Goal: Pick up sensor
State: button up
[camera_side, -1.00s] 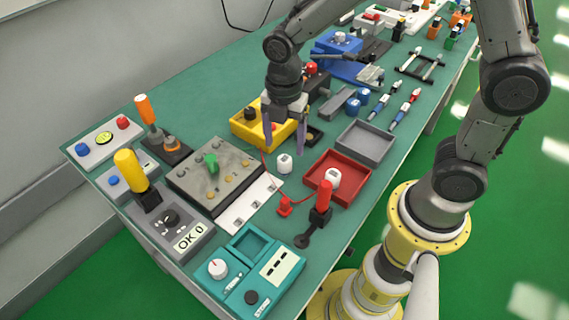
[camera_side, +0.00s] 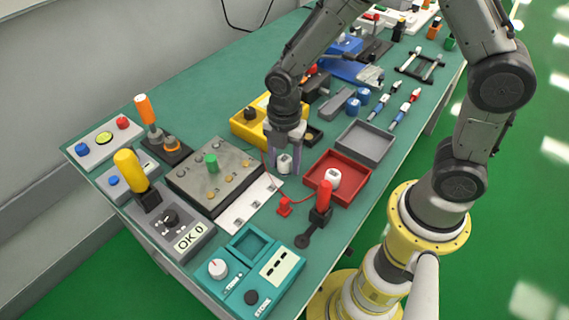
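A small white sensor-like piece (camera_side: 284,164) with a dark mark stands on the green table, left of the red tray. My gripper (camera_side: 284,168) points down over it, one finger on each side. The fingers are spread about as wide as before and look open, with the white piece between them. Any contact between the fingers and the piece is too small to tell. A similar white piece (camera_side: 333,176) stands in the red tray (camera_side: 351,198).
A grey plate fixture (camera_side: 190,180) with a green knob lies to the left, and a yellow box (camera_side: 243,130) behind. A grey tray (camera_side: 371,150) is at the right. A red-handled lever (camera_side: 324,196) and a thin red cable are in front. A teal device (camera_side: 243,290) is nearest.

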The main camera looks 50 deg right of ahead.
grip_shut()
jog(key=shift+r, duration=0.1)
